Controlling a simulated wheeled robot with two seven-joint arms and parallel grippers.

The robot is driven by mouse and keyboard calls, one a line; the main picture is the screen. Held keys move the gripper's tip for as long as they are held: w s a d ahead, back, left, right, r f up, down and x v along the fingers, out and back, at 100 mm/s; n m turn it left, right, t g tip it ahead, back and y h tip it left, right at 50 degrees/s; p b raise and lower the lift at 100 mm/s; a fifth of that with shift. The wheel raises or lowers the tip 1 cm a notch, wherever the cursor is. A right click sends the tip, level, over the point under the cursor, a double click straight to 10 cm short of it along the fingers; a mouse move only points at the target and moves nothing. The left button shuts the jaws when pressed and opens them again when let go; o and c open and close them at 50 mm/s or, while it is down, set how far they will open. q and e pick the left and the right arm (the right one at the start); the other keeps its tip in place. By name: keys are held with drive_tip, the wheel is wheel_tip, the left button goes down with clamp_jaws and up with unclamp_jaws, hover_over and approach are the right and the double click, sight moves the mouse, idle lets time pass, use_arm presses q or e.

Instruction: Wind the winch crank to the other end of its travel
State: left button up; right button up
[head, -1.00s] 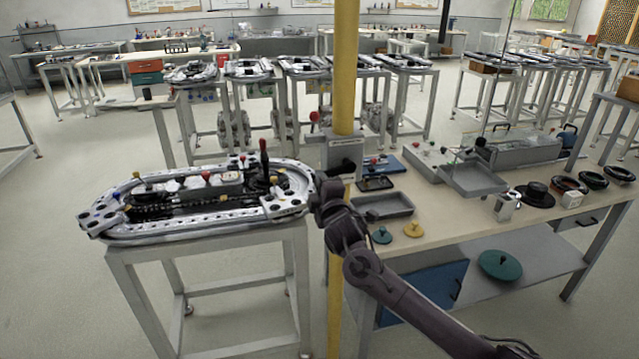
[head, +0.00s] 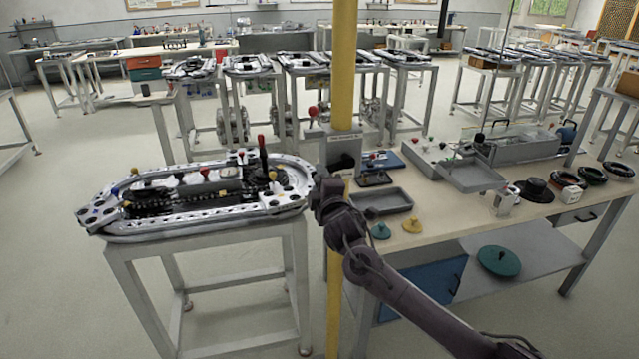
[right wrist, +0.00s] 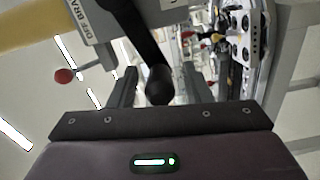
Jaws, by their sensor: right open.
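The winch is a grey box (head: 342,148) on the yellow post. Its black crank (right wrist: 143,38) fills the upper middle of the right wrist view and ends in a rounded black grip (right wrist: 159,86). My right gripper (right wrist: 160,90) is open, with one finger on each side of the grip and visible gaps between. In the head view my right gripper (head: 327,186) is just below the winch box, and the crank there is small and dark. A lever with a red ball (right wrist: 64,76) sticks out beside the box, near brake lettering. My left gripper is out of view.
An oval track assembly (head: 200,225) on a stand (head: 208,250) is left of the post. A workbench (head: 450,215) with trays, discs and rings is to the right. The yellow post (head: 343,70) rises between them. Floor is open at the far left.

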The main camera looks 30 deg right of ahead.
drive_tip(key=b+v, duration=0.2)
drive_tip(key=v, duration=0.5)
drive_tip(key=shift+s+f, duration=0.15)
drive_tip(key=shift+s, duration=0.1)
